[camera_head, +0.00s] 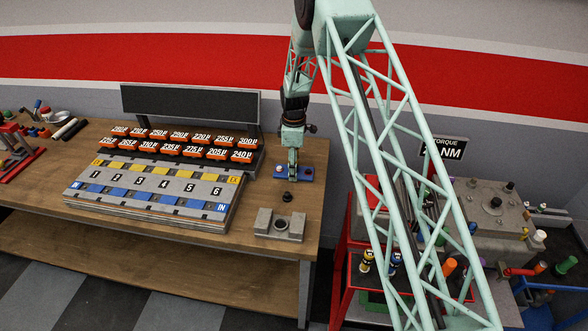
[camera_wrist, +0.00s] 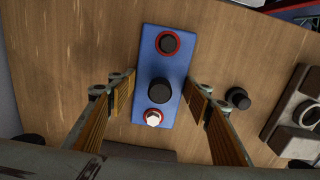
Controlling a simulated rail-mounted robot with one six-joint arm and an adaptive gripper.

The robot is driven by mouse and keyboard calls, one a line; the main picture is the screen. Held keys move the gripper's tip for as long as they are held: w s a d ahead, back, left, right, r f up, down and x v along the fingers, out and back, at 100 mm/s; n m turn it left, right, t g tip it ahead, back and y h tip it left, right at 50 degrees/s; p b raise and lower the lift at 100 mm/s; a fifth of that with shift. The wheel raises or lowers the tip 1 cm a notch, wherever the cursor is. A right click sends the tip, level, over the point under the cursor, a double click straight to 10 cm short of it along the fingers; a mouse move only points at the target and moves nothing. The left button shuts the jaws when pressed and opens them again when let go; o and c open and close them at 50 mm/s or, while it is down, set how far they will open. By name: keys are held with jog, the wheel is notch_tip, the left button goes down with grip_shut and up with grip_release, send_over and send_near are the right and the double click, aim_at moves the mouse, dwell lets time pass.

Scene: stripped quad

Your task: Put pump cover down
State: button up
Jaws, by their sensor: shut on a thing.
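The pump cover appears to be the blue rectangular plate (camera_head: 306,173) at the right end of the workbench. In the wrist view the blue plate (camera_wrist: 178,64) has a red-ringed dark hole at the far end, a black round knob (camera_wrist: 160,91) in the middle, and a red ring with a pale hex piece (camera_wrist: 153,118) at the near end. My gripper (camera_head: 293,165) points down over it. In the wrist view my gripper (camera_wrist: 161,92) has a finger at each long edge of the plate, shut on it. I cannot tell whether the plate touches the bench.
A small black knob (camera_head: 287,197) stands on the bench beside the plate, with a grey fixture (camera_head: 265,222) in front. A numbered tray (camera_head: 150,185) and orange-labelled blocks (camera_head: 178,140) lie left. Bare wood (camera_head: 315,155) shows right of the plate. A red cart (camera_head: 340,285) stands beyond.

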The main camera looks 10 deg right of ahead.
jog(key=shift+f, duration=0.1)
jog(key=o, duration=1)
jog(key=shift+r, duration=0.25)
notch_tip(320, 180, up, 11)
jog(key=shift+r+b, duration=0.1)
jog(key=shift+b, duration=0.55)
jog(key=shift+r, duration=0.3)
jog(key=shift+r, duration=0.15)
